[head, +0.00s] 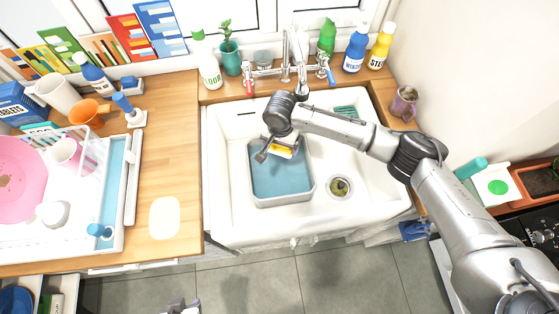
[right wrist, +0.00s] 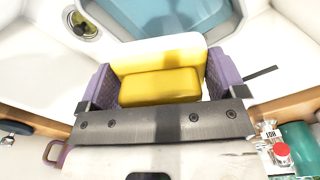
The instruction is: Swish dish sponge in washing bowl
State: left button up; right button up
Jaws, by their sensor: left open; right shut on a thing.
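The washing bowl (head: 283,202) is a grey square tub of blue water standing in the left part of the white sink. Its water and rim also show at the top of the right wrist view (right wrist: 205,38). My right gripper (head: 279,153) is over the back part of the bowl. It is shut on the dish sponge (right wrist: 160,88), yellow with a pale layer, between purple finger pads. The sponge also shows in the head view (head: 284,151); it looks above the water, but its exact height is unclear. My left gripper (head: 181,305) is open and empty at the bottom edge, partly cut off.
The tap (head: 290,62) stands behind the bowl. The sink drain (head: 340,187) is right of the bowl. A dish rack (head: 100,190) with a pink plate (head: 18,180) stands on the left counter. Several bottles line the back ledge. The sink's right part is mostly free.

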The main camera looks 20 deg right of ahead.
jog(key=shift+m, duration=0.7)
jog(key=f+b, duration=0.3)
jog(key=f, duration=0.3)
jog(key=f+b, duration=0.4)
jog(key=f, duration=0.3)
jog(key=w+f+b, duration=0.1)
jog(key=f+b, duration=0.2)
jog(key=f, duration=0.4)
jog(key=shift+f, duration=0.1)
pick_arm(q)
notch_tip(320, 180, down, 12)
jog(key=shift+s+r, duration=0.2)
jog(key=shift+s, duration=0.05)
pick_arm(e)
jog(key=shift+f, duration=0.4)
pick_arm(q)
jog(key=shift+a, duration=0.15)
pick_arm(e)
jog(key=shift+r+p, duration=0.6)
jog(key=shift+r, duration=0.15)
pick_arm(q)
notch_tip(320, 180, up, 14)
jog(key=p, duration=1.2)
pick_arm(e)
notch_tip(320, 180, up, 10)
jog(key=shift+r, duration=0.2)
